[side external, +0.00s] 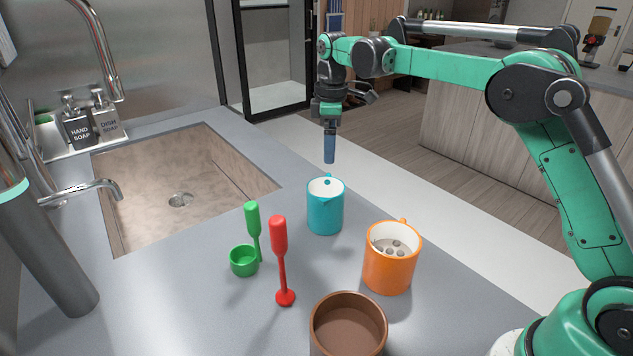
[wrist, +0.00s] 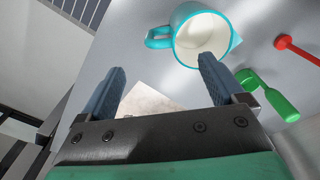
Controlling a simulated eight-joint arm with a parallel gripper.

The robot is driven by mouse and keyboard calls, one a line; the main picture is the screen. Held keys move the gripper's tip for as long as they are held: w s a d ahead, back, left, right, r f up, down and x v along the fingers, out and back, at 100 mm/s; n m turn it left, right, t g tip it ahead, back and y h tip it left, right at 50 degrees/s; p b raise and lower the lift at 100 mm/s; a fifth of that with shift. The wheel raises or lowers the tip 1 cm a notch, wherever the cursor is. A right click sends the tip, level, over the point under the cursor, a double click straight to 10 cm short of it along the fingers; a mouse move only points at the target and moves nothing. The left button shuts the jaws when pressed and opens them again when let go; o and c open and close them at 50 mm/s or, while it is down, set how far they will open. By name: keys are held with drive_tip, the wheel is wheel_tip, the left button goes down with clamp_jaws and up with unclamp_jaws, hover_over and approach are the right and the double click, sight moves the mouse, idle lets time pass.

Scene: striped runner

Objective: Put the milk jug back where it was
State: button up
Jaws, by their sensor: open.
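The milk jug (side external: 325,208) looks to be the teal one with a white inside and a small pointed spout. It stands upright on the grey counter, near its edge. In the wrist view the jug (wrist: 203,34) is beyond my fingertips, with its handle at the left and its spout at the right. My gripper (side external: 330,161) points down above the jug, a little apart from it. In the wrist view my gripper (wrist: 162,68) has its two blue fingers spread with nothing between them. The jug's former place is not marked in these frames.
An orange mug (side external: 388,272) with lumps inside and a brown cup (side external: 348,325) stand in front of the jug. A green scoop (side external: 244,261) and a red long-handled tool (side external: 281,260) are at the left. A sink (side external: 150,200) lies further left.

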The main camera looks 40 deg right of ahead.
drive_tip(key=s+a+r+m+t, duration=0.3)
drive_tip(key=s+r+m, duration=0.2)
drive_tip(key=s+r, duration=0.3)
drive_tip(key=s+a+f+m+t, duration=0.1)
drive_tip(key=s+f+m+t, duration=0.3)
drive_tip(key=s+f, duration=0.3)
drive_tip(key=s, duration=0.4)
drive_tip(key=shift+a+f+m, duration=0.15)
drive_tip(key=shift+f+m, duration=0.1)
drive_tip(key=shift+m, duration=0.15)
